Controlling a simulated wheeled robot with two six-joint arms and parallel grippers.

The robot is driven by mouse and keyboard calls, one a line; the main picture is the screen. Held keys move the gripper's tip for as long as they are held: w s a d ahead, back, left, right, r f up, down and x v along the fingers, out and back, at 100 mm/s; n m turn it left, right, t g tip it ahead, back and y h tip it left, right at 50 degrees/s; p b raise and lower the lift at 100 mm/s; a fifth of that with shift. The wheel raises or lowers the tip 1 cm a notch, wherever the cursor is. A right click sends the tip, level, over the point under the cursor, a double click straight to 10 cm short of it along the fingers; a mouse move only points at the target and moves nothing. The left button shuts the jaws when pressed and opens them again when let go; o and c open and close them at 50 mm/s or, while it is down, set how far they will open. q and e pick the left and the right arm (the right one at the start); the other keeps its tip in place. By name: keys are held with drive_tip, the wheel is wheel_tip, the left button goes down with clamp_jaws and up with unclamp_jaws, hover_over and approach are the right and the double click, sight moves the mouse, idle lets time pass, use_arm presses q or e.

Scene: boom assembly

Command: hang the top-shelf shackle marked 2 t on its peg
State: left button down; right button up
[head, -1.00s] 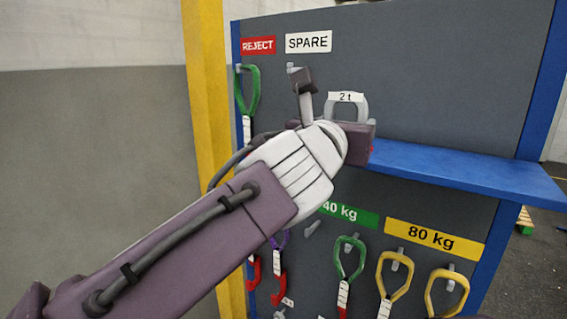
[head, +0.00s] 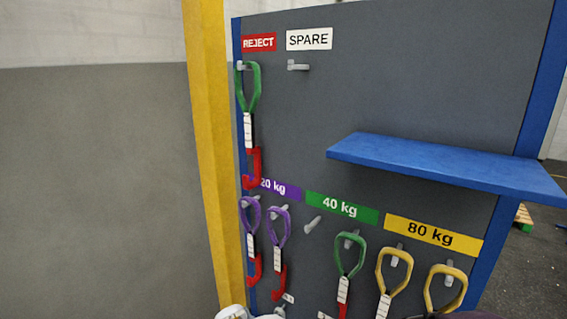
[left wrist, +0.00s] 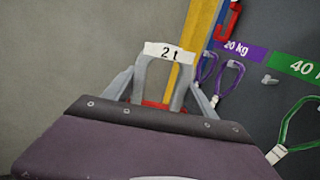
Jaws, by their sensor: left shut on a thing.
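The grey shackle (left wrist: 141,80) with its white "2 t" tag and a red part at its base shows in the left wrist view. My left gripper (left wrist: 165,100) is shut on it and holds it up in front of the wall and yellow post.
The blue shelf (head: 440,165) is bare where visible and juts from the grey board. Green, purple and yellow slings hang on pegs below it and under REJECT. The SPARE peg (head: 298,67) and one peg under 40 kg (head: 312,225) are empty. A yellow post (head: 208,150) stands left.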

use_arm(q)
drive_tip(key=s+a+f+n+g+y, duration=0.15)
drive_tip(key=a+f, duration=0.25)
drive_tip(key=f, duration=0.4)
drive_tip(key=a+f+n+g+y, duration=0.3)
drive_tip(key=a+f, duration=0.1)
drive_tip(key=f, duration=0.4)
wheel_tip(320, 180, down, 25)
drive_tip(key=b, duration=2.6)
drive_tip(key=shift+d, duration=0.3)
drive_tip(key=shift+m+t, duration=0.35)
